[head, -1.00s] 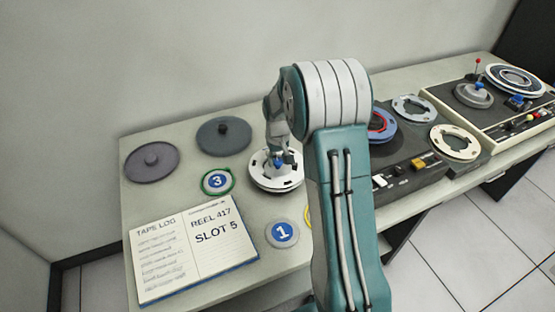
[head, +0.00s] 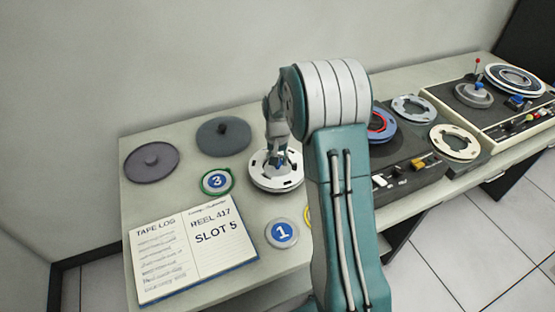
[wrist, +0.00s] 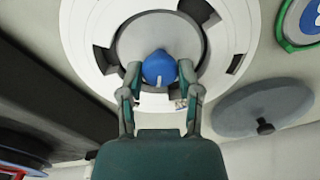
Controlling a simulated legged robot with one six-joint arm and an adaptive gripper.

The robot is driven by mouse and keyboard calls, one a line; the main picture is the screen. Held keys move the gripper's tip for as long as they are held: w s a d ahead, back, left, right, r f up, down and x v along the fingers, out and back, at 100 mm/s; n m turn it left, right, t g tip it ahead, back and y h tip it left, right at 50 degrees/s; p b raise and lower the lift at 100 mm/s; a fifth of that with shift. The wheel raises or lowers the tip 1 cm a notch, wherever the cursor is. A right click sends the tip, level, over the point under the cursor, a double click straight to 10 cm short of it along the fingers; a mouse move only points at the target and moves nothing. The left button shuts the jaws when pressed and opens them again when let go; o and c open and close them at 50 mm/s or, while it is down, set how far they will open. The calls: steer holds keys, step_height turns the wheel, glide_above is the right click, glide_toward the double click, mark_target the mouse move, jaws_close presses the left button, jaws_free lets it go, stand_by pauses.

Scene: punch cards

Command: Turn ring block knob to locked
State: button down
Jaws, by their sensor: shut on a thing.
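The ring block (head: 268,183) is a white disc with dark slots lying on the table. In the wrist view its white ring (wrist: 85,40) surrounds a grey hub. At the hub's centre is a blue knob (wrist: 159,68) with a pale mark on its near side. My gripper (wrist: 160,85) is shut on the blue knob, with one finger on each side. In the head view my gripper (head: 277,160) reaches down onto the disc and hides most of the knob. I cannot read any locked or unlocked marking.
A tape log (head: 192,250) reading "REEL 417 SLOT 5" lies front left. Round tags 3 (head: 218,181) and 1 (head: 282,232) lie near the disc. Two grey lidded discs (head: 151,162) (head: 224,135) lie behind. Tape decks (head: 410,165) stand to the right.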

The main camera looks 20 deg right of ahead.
steer(key=shift+f, duration=0.1)
steer(key=shift+c, duration=1.5)
jaws_free()
step_height(320, 180, up, 12)
steer(key=shift+a, duration=0.1)
